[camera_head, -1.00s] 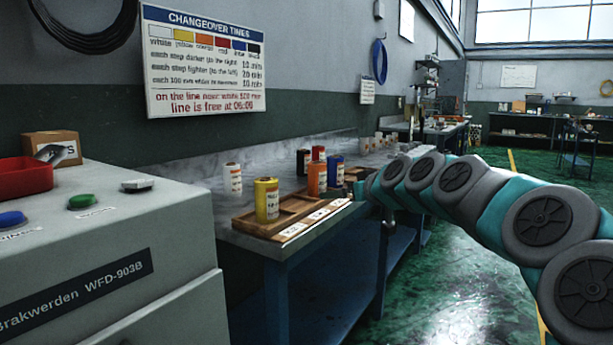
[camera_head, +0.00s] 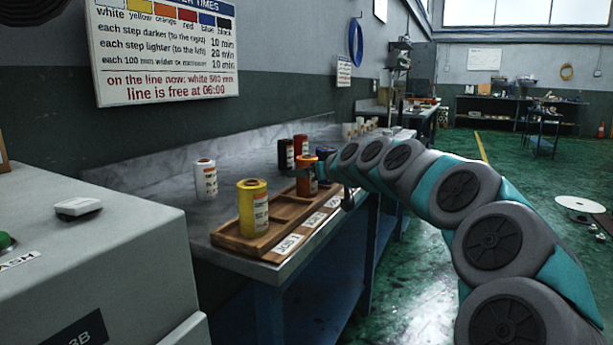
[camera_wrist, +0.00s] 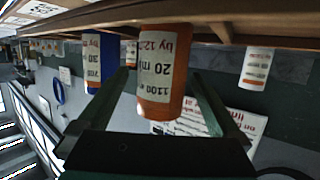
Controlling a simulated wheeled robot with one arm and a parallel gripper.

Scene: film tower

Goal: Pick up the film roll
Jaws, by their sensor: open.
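The orange film roll (camera_head: 306,184) stands upright in the wooden tray (camera_head: 233,240) on the bench. In the upside-down wrist view the orange roll (camera_wrist: 163,85) is between the two fingers of my gripper (camera_wrist: 160,76), with its printed label facing the camera. My gripper (camera_head: 304,172) is open around it; I cannot tell whether a finger touches it. A yellow roll (camera_head: 253,208) stands at the tray's near end. The blue roll (camera_head: 325,153) is just beyond the orange one, partly hidden by my arm, and shows in the wrist view (camera_wrist: 100,62).
A white roll (camera_head: 205,180) stands on the bench left of the tray. A black roll (camera_head: 286,154) and a red roll (camera_head: 300,145) stand behind the orange one. A grey machine (camera_head: 110,250) is at the near left. The bench (camera_head: 160,180) is clear around the white roll.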

